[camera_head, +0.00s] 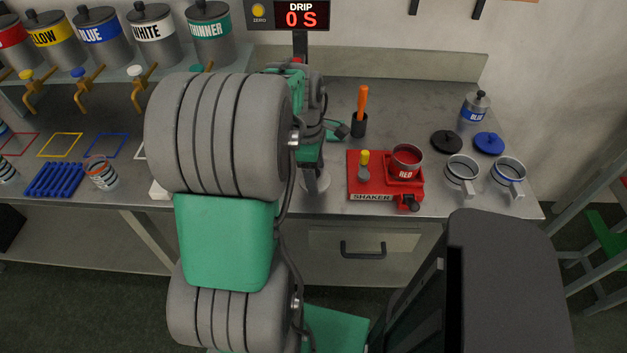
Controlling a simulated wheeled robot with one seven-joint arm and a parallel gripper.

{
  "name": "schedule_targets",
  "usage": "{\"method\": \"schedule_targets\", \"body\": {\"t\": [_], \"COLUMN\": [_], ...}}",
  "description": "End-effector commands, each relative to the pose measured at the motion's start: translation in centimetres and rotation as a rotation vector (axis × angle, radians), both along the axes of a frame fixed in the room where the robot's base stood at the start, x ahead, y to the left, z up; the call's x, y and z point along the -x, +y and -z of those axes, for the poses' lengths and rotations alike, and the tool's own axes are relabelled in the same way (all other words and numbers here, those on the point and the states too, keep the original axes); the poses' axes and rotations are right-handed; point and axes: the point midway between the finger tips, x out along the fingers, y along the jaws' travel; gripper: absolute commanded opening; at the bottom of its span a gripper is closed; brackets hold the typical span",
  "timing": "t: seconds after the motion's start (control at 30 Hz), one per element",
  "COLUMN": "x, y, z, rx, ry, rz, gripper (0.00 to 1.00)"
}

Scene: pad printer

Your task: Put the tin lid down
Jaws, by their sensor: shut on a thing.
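My gripper (315,181) hangs low over the bench, left of the red shaker, and is mostly hidden by my own arm. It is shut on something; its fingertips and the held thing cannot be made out. A red tin (406,173) labelled RED stands open on the shaker (372,190), with red ink showing and no lid on it. A black lid (446,141) and a blue lid (489,143) lie flat on the bench, behind two light handled cups.
The cups (462,171) (508,173) stand near the bench's right front. A black holder (358,125) with an orange-handled tool is behind the shaker. Bare bench (405,108) lies between holder and black lid. The display reads DRIP 0 S.

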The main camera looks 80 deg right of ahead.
Motion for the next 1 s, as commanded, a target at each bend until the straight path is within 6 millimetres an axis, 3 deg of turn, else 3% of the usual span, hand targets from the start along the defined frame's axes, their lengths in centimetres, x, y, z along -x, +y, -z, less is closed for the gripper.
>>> {"method": "schedule_targets", "body": {"t": [0.3,0.6,0.63,0.87,1.0], "x": [-0.7,-0.7,-0.7,-0.7,-0.7], "y": [-0.7,-0.7,-0.7,-0.7,-0.7], "z": [4.2,4.5,4.4,4.4,4.4], "rx": [0.000,0.001,0.002,0.002,0.002], "ry": [0.000,0.000,0.000,0.000,0.000], "rz": [0.001,0.001,0.001,0.001,0.001], "gripper": [0.36,0.36,0.77,0.95,0.96]}}
